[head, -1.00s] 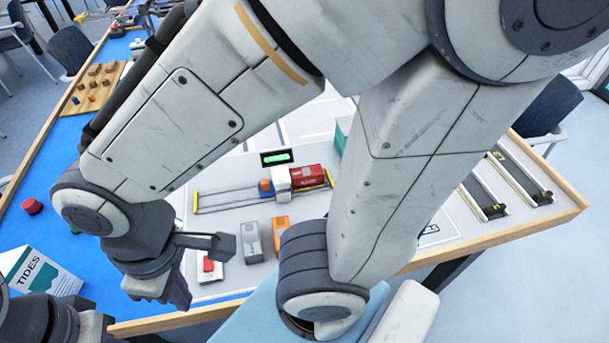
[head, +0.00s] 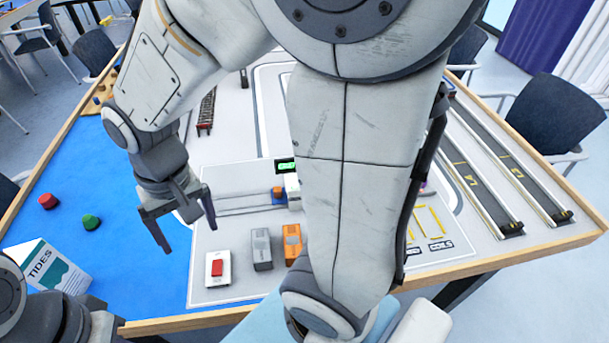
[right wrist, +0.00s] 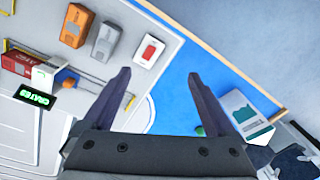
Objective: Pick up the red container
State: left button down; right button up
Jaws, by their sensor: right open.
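The red container (right wrist: 14,62) lies at the left edge of the right wrist view, beside a white block (right wrist: 43,75) on the gantry rails. In the head view my right arm hides it. My right gripper (head: 182,220) is open and empty above the boundary between the blue and pale table areas. Its two spread fingers also show in the right wrist view (right wrist: 158,75), well apart from the red container. My left gripper is not in view.
A grey container (head: 261,249) and an orange container (head: 292,244) stand near a red switch on a white plate (head: 217,268). A lit green display (head: 286,166) stands by the gantry.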

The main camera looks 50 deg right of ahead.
jog(key=w+d+f+m, duration=0.1)
jog(key=d+f+m, duration=0.1)
jog(key=d+m, duration=0.4)
jog(key=w+d+f+m+b, duration=0.1)
jog(key=d+m, duration=0.5)
jog(key=d, duration=0.8)
jog(key=w+d+f+m, duration=0.3)
jog(key=d+m, duration=0.4)
jog(key=d, duration=0.3)
jog(key=shift+d+f+h+b, duration=0.3)
jog(key=shift+f, duration=0.5)
jog(key=s+d+m, duration=0.1)
jog(key=d, duration=0.1)
jog(key=s+d+f+m, duration=0.1)
jog(key=d, duration=0.1)
jog(key=s+d+f+m, duration=0.1)
jog(key=d+m, duration=0.1)
jog(key=shift+s+d, duration=0.25)
jog(key=shift+d, duration=0.15)
notch_tip(320, 180, down, 4)
jog(key=shift+s+d+f, duration=0.15)
jog(key=shift+f, duration=0.05)
jog(key=shift+w+f, duration=0.2)
jog(key=shift+f, duration=2.85)
grip_shut()
jog(key=shift+r, duration=0.15)
